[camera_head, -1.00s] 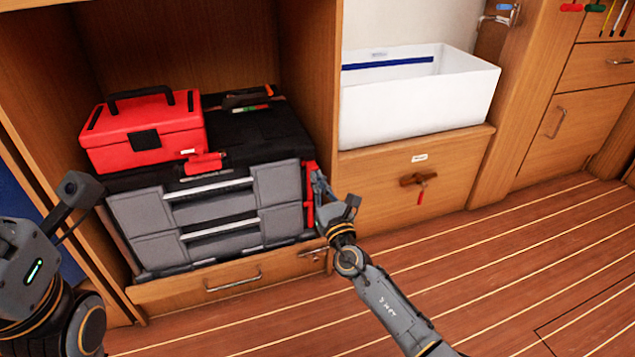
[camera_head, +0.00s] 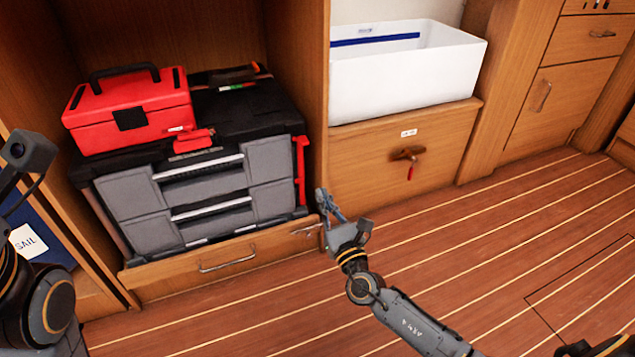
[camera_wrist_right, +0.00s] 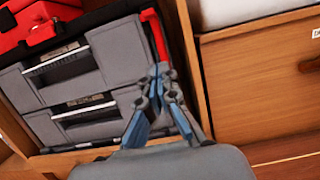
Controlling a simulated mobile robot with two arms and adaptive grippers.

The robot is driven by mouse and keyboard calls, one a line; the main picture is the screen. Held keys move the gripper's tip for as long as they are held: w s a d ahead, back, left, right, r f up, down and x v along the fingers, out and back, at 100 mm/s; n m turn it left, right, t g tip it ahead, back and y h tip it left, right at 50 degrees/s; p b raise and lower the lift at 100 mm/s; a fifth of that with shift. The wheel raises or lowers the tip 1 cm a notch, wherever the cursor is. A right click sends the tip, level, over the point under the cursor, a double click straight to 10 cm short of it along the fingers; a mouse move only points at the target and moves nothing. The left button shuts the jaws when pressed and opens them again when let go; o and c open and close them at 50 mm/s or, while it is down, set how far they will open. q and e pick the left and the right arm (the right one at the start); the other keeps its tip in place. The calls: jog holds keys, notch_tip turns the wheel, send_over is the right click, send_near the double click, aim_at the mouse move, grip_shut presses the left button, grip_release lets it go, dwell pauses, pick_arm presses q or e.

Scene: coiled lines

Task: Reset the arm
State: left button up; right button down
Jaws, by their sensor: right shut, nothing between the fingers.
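My right gripper (camera_head: 323,196) is in the head view, in front of the wooden divider to the right of the grey toolbox (camera_head: 190,198). Its fingers are together and empty, apart from the toolbox's red side latch (camera_head: 301,168). In the right wrist view the closed blue-grey fingertips (camera_wrist_right: 162,72) overlap the red latch (camera_wrist_right: 153,33) in the picture. Part of my left arm (camera_head: 40,300) shows at the left edge; its fingers are out of sight.
A red toolbox (camera_head: 130,118) sits on the grey one, inside a wooden cabinet. A low drawer (camera_head: 227,262) is below. A white bin (camera_head: 405,80) stands on a wooden locker (camera_head: 360,170). The striped floor (camera_head: 480,255) to the right is clear.

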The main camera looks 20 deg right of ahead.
jog(key=shift+s+f, duration=0.1)
jog(key=shift+s, duration=0.2)
